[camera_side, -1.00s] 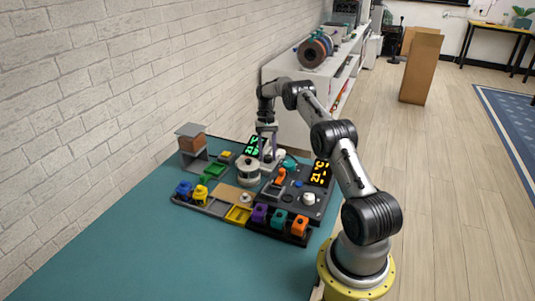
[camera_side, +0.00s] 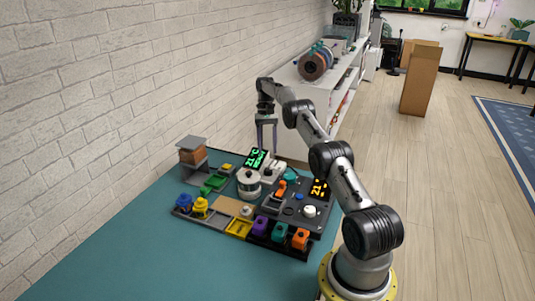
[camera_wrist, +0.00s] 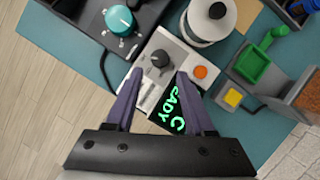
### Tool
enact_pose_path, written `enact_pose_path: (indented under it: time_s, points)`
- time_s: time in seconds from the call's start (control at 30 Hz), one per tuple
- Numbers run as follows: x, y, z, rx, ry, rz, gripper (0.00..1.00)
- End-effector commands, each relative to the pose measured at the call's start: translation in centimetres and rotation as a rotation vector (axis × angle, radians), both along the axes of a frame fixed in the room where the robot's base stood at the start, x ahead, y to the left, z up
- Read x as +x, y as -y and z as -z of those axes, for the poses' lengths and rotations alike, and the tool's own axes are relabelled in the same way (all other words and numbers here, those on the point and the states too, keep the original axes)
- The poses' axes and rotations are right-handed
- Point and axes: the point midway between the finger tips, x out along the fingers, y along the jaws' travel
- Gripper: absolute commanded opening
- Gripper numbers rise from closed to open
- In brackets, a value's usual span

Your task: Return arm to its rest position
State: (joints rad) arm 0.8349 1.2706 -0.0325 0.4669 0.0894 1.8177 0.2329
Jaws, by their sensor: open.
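My gripper (camera_side: 266,148) hangs in the air, fingers pointing down, above the far edge of the bench in the side view. Its two purple-grey fingers are apart with nothing held between them, as the wrist view also shows (camera_wrist: 160,74). Below it stands a light grey control unit (camera_wrist: 158,62) with a black knob, an orange button and a green lit display (camera_wrist: 175,108), partly hidden by a finger. The display reads roughly "READY" and "C". The gripper appears clear of the unit. My arm is raised and bent above the right side of the bench.
A round white pot (camera_side: 249,181) stands beside the control unit. A dark panel (camera_side: 311,221) has an orange display and knobs. Colored blocks, yellow and green trays and a small shelf (camera_side: 193,150) are around. A white cabinet (camera_side: 290,130) stands behind the bench. The teal front is clear.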

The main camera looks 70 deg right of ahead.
Motion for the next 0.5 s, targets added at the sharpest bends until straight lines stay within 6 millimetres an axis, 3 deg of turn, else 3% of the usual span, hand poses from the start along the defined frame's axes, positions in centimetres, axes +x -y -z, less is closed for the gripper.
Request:
enact_pose_path:
  time_s: [0.43, 0.5]
  points:
    - [0.5, -0.4, -0.3, 0.0, 0.0, -0.011, 0.54]
    - [1.5, -1.0, -1.6, -0.017, 0.016, -0.03, 0.54]
